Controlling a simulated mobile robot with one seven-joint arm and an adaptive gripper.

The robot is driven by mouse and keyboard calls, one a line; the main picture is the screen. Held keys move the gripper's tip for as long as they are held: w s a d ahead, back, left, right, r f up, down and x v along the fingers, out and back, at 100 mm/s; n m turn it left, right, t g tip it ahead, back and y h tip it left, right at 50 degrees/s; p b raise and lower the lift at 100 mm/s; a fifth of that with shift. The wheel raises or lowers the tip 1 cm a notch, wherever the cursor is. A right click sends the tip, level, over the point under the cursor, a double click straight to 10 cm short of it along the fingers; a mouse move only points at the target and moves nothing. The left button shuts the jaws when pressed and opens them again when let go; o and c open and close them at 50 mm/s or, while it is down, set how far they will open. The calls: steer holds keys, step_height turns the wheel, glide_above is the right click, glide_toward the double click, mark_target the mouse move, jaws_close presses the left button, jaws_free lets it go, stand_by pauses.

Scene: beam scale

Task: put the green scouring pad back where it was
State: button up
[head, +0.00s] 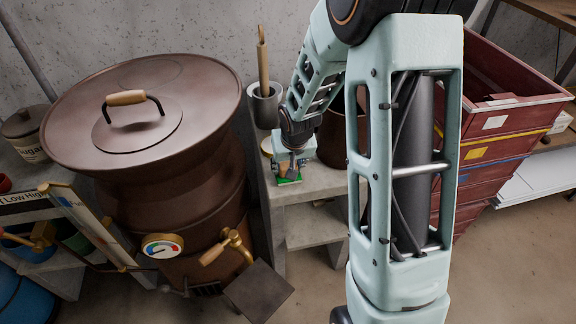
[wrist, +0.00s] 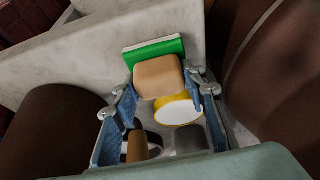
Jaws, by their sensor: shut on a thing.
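The green scouring pad (head: 289,179) is low at the front of the grey concrete ledge, under my gripper (head: 292,163) in the head view. In the wrist view the green pad (wrist: 155,48) shows as a bright green slab with a tan block (wrist: 158,76) against it, seemingly its grip. My gripper's two blue-padded fingers (wrist: 164,88) stand on either side of the tan block, shut on it. The head view does not show clearly whether the pad touches the ledge.
A yellow-sided white round thing (wrist: 178,111) is close beside the held block. A grey pot (head: 265,104) with a wooden handle stands behind on the ledge (head: 310,187). A large brown lidded vessel (head: 200,180) is left; red crates (head: 500,130) are stacked right.

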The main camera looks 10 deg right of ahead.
steer(key=shift+f, duration=0.2)
steer(key=o, duration=1)
steer(key=shift+r, duration=0.1)
steer(key=shift+r, duration=0.1)
steer(key=shift+r, duration=0.25)
steer(key=p+v, duration=0.1)
steer(key=v, duration=1)
steer(key=shift+s+r+p, duration=0.15)
steer(key=shift+r+p, duration=0.1)
steer(key=shift+p, duration=0.15)
steer(key=shift+s, duration=0.1)
